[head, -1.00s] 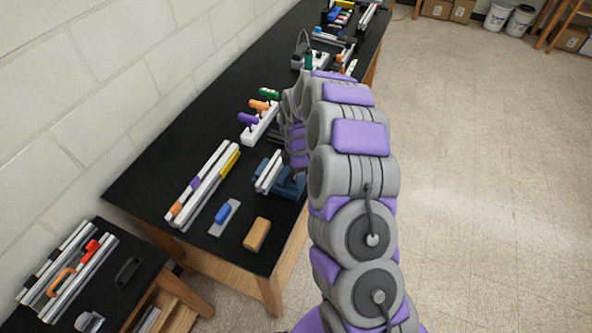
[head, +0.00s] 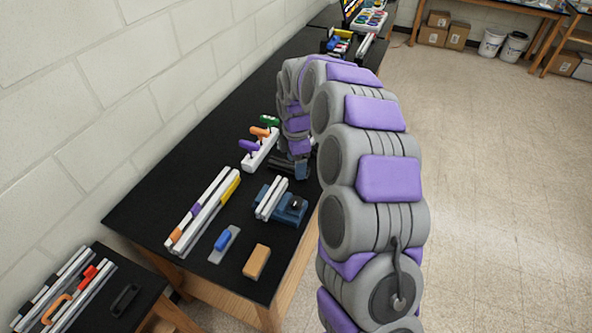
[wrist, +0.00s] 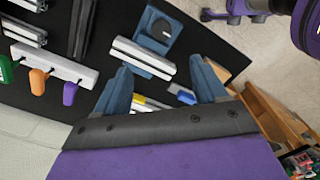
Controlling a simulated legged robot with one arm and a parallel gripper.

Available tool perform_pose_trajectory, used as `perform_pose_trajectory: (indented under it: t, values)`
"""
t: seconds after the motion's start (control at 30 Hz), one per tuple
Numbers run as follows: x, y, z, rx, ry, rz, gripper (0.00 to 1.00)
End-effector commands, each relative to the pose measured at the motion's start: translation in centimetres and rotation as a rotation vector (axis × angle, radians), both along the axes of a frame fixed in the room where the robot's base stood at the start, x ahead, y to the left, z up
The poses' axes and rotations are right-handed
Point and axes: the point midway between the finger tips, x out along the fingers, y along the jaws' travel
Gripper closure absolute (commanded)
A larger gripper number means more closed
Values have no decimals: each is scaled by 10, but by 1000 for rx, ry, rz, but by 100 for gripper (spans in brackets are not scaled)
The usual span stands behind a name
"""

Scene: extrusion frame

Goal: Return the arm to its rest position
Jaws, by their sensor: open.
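My arm (head: 375,180) rises at the right of the head view and arches over the black bench, with its end hanging down. My gripper (head: 293,172) is at that end, above the bench between the blue vise (head: 291,207) and the white tool rack (head: 258,152). In the wrist view my gripper (wrist: 163,78) shows two blue fingers spread wide with nothing held between them. The vise (wrist: 158,28) and silver extrusion bars (wrist: 143,57) show beyond the fingertips. The bars rest at the vise and are apart from my fingers.
The rack holds purple, orange and green handles. Long extrusions (head: 203,210), a blue-handled float (head: 223,242) and a tan block (head: 257,262) lie on the bench (head: 150,200). A lower black table (head: 140,290) stands at lower left. The floor (head: 490,180) at right is clear.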

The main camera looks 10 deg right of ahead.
Motion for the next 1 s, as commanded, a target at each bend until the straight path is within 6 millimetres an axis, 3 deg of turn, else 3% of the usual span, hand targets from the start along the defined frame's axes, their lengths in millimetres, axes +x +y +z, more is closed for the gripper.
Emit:
perform_pose_trajectory:
  t: [0.67,0.77,1.0]
  values:
    - [-5,2,8,4,-1,-20,29]
    - [-20,6,17,14,2,-74,29]
    - [-91,18,44,30,31,-322,29]
